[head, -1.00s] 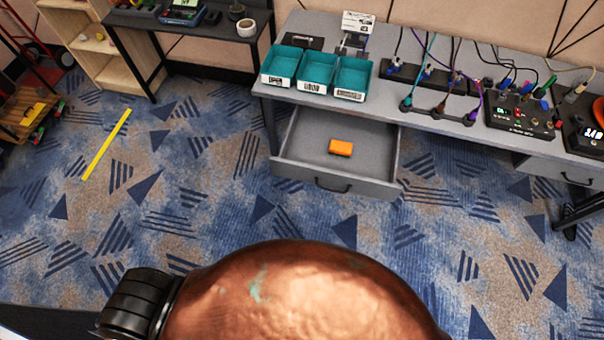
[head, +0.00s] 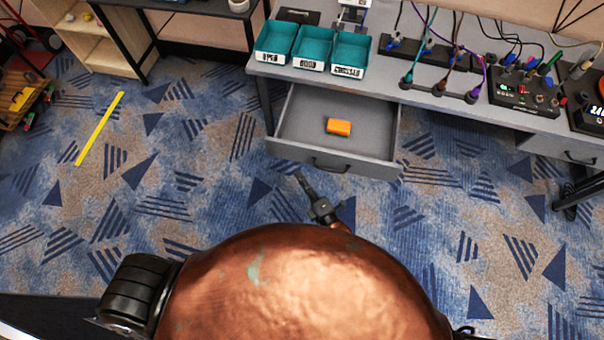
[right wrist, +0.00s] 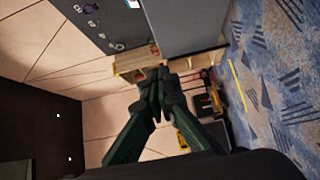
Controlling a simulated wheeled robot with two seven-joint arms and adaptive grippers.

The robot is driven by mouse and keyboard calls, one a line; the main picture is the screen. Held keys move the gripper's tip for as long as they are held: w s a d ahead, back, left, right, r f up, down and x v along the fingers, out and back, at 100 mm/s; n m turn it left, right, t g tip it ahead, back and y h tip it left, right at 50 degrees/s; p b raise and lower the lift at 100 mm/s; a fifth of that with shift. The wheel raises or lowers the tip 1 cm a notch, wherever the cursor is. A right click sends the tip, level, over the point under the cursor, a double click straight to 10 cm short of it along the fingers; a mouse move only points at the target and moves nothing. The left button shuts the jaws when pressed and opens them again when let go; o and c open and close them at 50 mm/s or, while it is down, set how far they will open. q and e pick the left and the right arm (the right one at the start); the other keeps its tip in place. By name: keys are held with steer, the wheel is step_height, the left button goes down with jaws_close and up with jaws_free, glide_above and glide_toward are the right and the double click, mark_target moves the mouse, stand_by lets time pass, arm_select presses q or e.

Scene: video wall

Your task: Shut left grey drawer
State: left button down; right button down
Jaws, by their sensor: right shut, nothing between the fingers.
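The left grey drawer (head: 290,150) is pulled out from under the grey desk in the head view, with a dark handle on its front. An orange block (head: 339,127) lies inside it. My right gripper (head: 301,180) is shut and empty, just in front of the drawer front and a little left of the handle, apart from it in the picture. In the right wrist view its dark fingers (right wrist: 158,78) are together with nothing between them. A grey panel fills the top there; I cannot tell if it is the drawer. My left gripper is not in view.
The grey desk (head: 432,88) carries teal bins (head: 311,47), cables and a black control box (head: 524,97). Another drawer (head: 560,148) at the right is shut. A shelf and black table stand at back left.

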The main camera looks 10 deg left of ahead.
mark_target(288, 145)
steer(key=x, duration=0.3)
steer(key=w+d+b+x, duration=0.1)
steer(key=x, duration=0.2)
steer(key=b+x, duration=0.1)
steer(key=x, duration=0.2)
steer(key=shift+w+d+f, duration=0.1)
steer(key=shift+w+f, duration=0.05)
steer(key=shift+w, duration=0.8)
